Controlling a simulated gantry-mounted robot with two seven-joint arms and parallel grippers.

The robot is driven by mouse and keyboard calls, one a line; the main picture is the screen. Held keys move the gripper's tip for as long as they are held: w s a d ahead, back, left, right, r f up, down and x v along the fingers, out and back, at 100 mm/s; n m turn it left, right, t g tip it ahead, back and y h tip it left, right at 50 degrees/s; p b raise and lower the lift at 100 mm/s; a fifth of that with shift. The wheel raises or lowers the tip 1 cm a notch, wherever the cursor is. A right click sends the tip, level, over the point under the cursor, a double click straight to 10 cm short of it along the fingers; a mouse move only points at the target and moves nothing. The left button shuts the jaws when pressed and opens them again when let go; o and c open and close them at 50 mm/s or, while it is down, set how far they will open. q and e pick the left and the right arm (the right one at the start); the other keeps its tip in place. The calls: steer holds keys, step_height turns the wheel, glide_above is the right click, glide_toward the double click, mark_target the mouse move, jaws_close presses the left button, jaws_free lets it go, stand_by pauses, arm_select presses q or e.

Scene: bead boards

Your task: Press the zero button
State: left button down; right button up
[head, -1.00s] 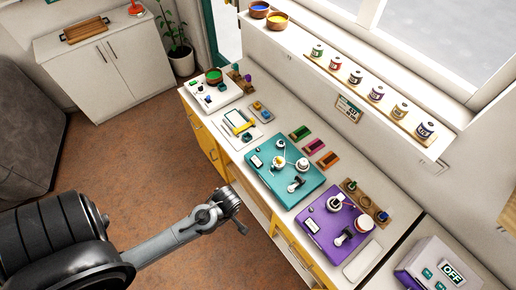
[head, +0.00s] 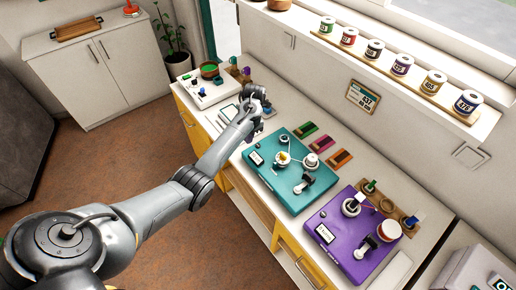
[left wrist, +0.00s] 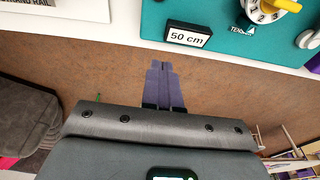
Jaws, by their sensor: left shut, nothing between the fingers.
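I cannot make out a button marked zero in either view. A teal board (head: 268,178) on the counter has a "50 cm" label, a dial and a small black part; its label edge (left wrist: 228,45) shows in the left wrist view. A purple board (head: 335,256) lies to its right with a similar label. A grey box (head: 463,272) with a display is cut off at the lower right. My left gripper (head: 262,108) hangs near the small devices left of the teal board and hides some. Its fingers (left wrist: 162,68) are together and empty, with brown floor behind them. My right gripper is out of view.
A white board with small parts (head: 208,97) lies at the counter's far left end. Three coloured strips (head: 322,143) lie behind the teal board. Several labelled spools (head: 402,65) stand on the ledge above. A low cabinet (head: 85,75) stands at the back left.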

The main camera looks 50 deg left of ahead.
arm_select(q)
step_height(320, 180, up, 6)
steer(key=t+b, duration=0.2)
glide_above(258, 145)
steer(key=shift+r, duration=0.15)
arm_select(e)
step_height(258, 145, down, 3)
arm_select(q)
step_height(258, 145, down, 14)
steer(key=shift+b, duration=1.05)
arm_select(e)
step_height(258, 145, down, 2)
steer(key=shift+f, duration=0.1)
